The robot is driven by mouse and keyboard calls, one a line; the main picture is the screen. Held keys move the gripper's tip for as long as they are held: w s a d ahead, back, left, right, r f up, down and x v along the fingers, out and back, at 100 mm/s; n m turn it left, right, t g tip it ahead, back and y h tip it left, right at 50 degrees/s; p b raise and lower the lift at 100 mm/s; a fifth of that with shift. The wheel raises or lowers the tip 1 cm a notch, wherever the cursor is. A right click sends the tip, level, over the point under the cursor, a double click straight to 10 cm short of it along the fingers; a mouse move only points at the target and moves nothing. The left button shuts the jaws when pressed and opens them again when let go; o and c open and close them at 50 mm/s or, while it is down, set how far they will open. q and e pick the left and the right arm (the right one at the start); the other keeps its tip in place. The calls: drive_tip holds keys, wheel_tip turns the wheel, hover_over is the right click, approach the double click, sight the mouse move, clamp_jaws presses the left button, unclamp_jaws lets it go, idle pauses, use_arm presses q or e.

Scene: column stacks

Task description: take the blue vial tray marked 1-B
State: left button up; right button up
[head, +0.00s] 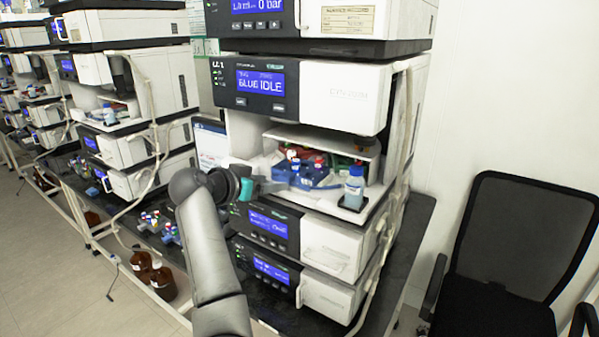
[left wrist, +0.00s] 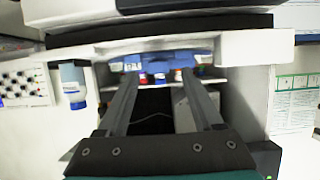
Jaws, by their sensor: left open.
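A blue vial tray (head: 318,180) with several vials with red, white and blue caps sits in the open bay of the near column stack. No 1-B mark is readable on it. My left gripper (head: 273,185) is at the left front of the bay, beside the tray. In the left wrist view the blue tray (left wrist: 176,60) appears upside down at the top, beyond the tips of my open left gripper (left wrist: 160,75). Its fingers are spread apart with nothing between them. I cannot tell whether they touch the tray. My right gripper is not in view.
A bottle of blue liquid (head: 354,187) stands right of the tray. The bay's roof unit (head: 340,95) overhangs it. More stacks line the left, with other vial trays (head: 160,226) on the bench. Brown bottles (head: 150,275) stand below. A black chair (head: 515,250) is at right.

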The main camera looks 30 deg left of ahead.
sight(284, 179)
use_arm(q)
drive_tip(key=shift+w+d, duration=0.15)
drive_tip(key=shift+w, duration=0.45)
drive_tip(key=shift+p+x, duration=0.35)
drive_tip(key=shift+x, duration=1.65)
drive_tip(key=shift+r, duration=0.15)
clamp_jaws()
